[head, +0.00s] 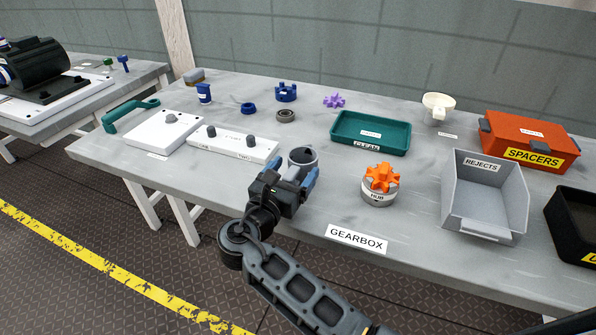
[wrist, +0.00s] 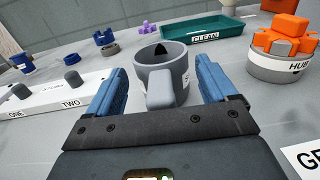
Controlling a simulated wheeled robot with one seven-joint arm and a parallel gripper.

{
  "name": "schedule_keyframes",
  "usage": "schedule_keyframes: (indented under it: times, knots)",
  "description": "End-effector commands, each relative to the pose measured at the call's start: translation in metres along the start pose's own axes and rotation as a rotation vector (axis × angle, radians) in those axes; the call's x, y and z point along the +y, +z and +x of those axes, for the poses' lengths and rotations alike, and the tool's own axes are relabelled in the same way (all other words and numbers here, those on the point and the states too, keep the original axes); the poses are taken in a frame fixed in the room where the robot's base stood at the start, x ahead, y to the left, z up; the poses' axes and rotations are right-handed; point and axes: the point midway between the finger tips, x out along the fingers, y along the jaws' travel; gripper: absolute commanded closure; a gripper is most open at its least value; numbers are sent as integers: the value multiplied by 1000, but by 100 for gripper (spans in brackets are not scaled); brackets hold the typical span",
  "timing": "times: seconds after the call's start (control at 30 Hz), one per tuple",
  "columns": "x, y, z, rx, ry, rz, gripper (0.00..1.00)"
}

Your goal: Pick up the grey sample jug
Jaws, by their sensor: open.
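The grey sample jug (head: 302,157) stands upright on the table near its front edge, right of the white block marked ONE and TWO. In the wrist view the jug (wrist: 163,72) shows its open top, a handle facing my gripper and part of a label on its right side. My gripper (head: 290,174) is open in front of the jug. In the wrist view its two blue fingers (wrist: 161,84) stand on the left and right of the jug, with the handle between them. I cannot tell whether either finger touches the jug.
A teal CLEAN tray (head: 371,146) lies behind right of the jug. An orange-topped HUB part (head: 379,186) stands to the right. The white ONE/TWO block (head: 232,143) is close on the left. A grey REJECTS bin (head: 486,193) stands farther right. Bare table lies between jug and HUB part.

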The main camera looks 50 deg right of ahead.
Motion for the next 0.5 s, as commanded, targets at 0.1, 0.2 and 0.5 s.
schedule_keyframes:
  times: [0.1,0.2,0.5]
  knots:
    - [0,0,2,0,0,0,15]
    - [0,0,2,1,0,0,15]
    - [0,0,2,1,0,0,40]
